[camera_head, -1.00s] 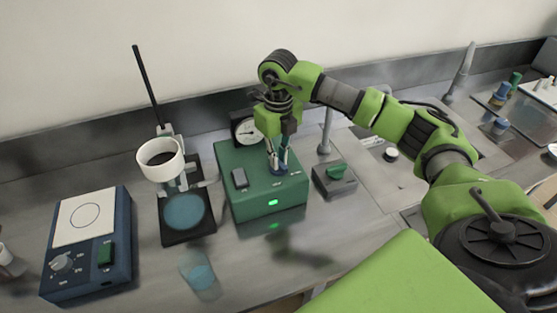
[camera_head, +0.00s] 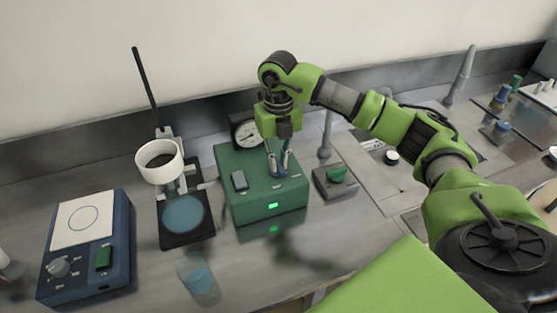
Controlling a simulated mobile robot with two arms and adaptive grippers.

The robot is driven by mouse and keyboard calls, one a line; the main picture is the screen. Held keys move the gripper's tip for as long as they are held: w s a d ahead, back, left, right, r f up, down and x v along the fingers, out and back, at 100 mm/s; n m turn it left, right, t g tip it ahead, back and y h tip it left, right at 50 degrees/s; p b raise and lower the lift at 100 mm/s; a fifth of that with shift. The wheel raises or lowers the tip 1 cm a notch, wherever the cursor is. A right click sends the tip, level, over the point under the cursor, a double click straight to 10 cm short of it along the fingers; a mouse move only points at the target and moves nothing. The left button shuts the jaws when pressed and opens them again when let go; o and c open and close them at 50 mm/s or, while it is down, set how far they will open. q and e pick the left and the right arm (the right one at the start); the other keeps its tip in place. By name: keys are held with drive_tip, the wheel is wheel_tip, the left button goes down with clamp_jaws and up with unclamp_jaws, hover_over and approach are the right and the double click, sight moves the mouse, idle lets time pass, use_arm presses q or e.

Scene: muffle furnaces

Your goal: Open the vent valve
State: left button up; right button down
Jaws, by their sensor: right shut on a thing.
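A green box (camera_head: 240,206) with a lit green indicator stands on the bench in the middle of the head view. A small blue knob (camera_head: 278,171) sits on its top at the right and looks like the vent valve; the labels are too small to read. My right gripper (camera_head: 278,165) points down over the box with its fingers around this knob, shut on it. The fingers hide most of the knob. My left gripper is not in view.
A pressure gauge (camera_head: 247,133) stands behind the box. A grey unit with a green knob (camera_head: 337,174) is close on its right. A stand with a white ring (camera_head: 159,161), a blue hotplate (camera_head: 117,258) and a glass beaker (camera_head: 199,282) are left.

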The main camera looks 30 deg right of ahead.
sight(279, 164)
drive_tip(key=c, duration=2.1)
unclamp_jaws()
drive_tip(key=shift+r, duration=0.15)
wheel_tip(279, 164, up, 12)
